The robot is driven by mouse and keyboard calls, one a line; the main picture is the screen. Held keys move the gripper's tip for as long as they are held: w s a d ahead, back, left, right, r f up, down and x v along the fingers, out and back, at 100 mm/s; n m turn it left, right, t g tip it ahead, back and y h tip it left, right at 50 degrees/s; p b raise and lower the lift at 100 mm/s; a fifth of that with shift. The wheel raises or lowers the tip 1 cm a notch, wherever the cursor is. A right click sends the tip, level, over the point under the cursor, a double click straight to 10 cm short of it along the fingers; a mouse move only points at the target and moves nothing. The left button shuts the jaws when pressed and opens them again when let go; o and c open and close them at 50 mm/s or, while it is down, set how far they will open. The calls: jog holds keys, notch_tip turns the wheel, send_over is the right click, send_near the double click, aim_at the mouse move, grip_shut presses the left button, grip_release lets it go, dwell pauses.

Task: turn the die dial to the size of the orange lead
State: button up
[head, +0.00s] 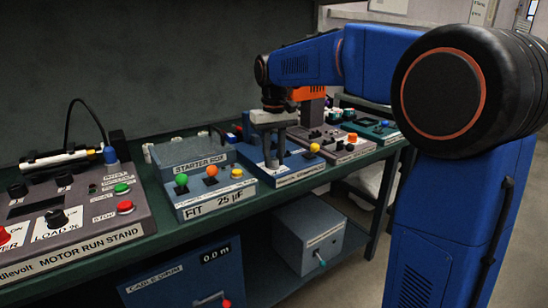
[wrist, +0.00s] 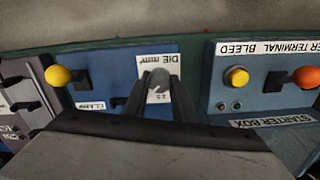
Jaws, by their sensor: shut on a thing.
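The grey die dial (wrist: 158,78) sits on the blue crimping station (wrist: 110,62), beside an upside-down label reading "DIE mm²" and "25". My gripper (wrist: 158,92) is shut on the dial, one finger on each side. The dial's pointer is partly hidden, so I cannot tell its exact setting. In the head view my gripper (head: 275,155) points down at the blue station (head: 258,172), and the dial is hidden behind the fingers. I cannot make out an orange lead in either view.
A yellow ball lever (wrist: 58,76) stands on the same station. The starter box (head: 190,155) is close on its left in the head view, with green, orange and yellow knobs. The motor run stand (head: 75,215) is farther left. More panels (head: 335,140) stand behind.

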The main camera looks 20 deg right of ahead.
aim_at(274, 159)
jog(key=o, duration=1)
jog(key=shift+o, duration=0.2)
notch_tip(274, 159, up, 18)
jog(key=shift+f, duration=0.25)
